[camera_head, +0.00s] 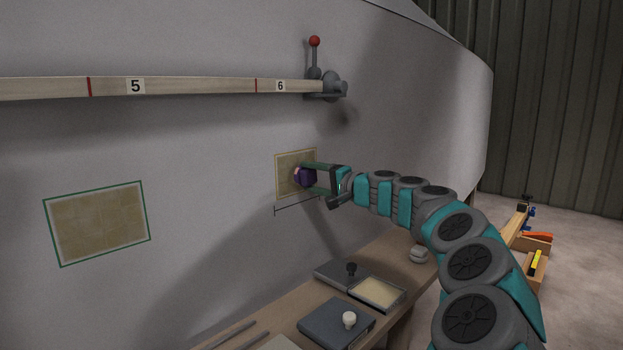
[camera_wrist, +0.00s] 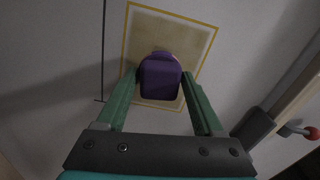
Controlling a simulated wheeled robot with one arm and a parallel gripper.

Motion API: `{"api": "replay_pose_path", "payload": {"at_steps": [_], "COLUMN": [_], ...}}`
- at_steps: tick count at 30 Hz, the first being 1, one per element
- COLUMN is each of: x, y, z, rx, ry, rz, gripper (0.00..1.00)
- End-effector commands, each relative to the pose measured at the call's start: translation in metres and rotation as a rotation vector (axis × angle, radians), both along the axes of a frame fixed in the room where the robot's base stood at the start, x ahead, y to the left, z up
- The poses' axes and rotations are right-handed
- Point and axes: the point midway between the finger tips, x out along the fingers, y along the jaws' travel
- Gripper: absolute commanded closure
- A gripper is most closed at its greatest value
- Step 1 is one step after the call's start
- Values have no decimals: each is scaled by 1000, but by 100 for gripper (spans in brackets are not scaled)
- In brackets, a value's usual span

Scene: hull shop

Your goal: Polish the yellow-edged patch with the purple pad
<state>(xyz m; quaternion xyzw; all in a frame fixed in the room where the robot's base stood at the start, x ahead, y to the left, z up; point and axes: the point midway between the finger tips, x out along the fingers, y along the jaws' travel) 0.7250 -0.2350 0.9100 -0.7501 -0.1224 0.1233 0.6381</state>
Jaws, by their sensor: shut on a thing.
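The yellow-edged patch (camera_head: 285,171) is a tan rectangle on the grey hull wall, right of the middle in the head view. It also fills the upper middle of the wrist view (camera_wrist: 192,33). The purple pad (camera_head: 307,177) is between the fingers of my gripper (camera_head: 310,178), which is shut on it. In the wrist view the purple pad (camera_wrist: 160,78) lies in front of the lower part of the patch, between the green fingertips. I cannot tell whether the pad touches the surface. The fingers and pad hide part of the patch.
A green-edged patch (camera_head: 97,223) is on the hull at left. A wooden batten (camera_head: 190,86) with numbers 5 and 6 runs above, ending at a clamp with a red-knobbed lever (camera_head: 314,58). A bench (camera_head: 395,257) below holds grey boxes (camera_head: 337,322) and an open tray (camera_head: 404,291).

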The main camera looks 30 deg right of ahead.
Motion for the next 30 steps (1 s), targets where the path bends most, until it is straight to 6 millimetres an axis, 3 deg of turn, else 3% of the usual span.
{"api": "replay_pose_path", "payload": {"at_steps": [11,30], "x": [0,-9], "y": [1,20], "z": [-2,-54], "rx": [0,1], "ry": [0,-2], "rz": [0,1], "gripper": [80,80]}}
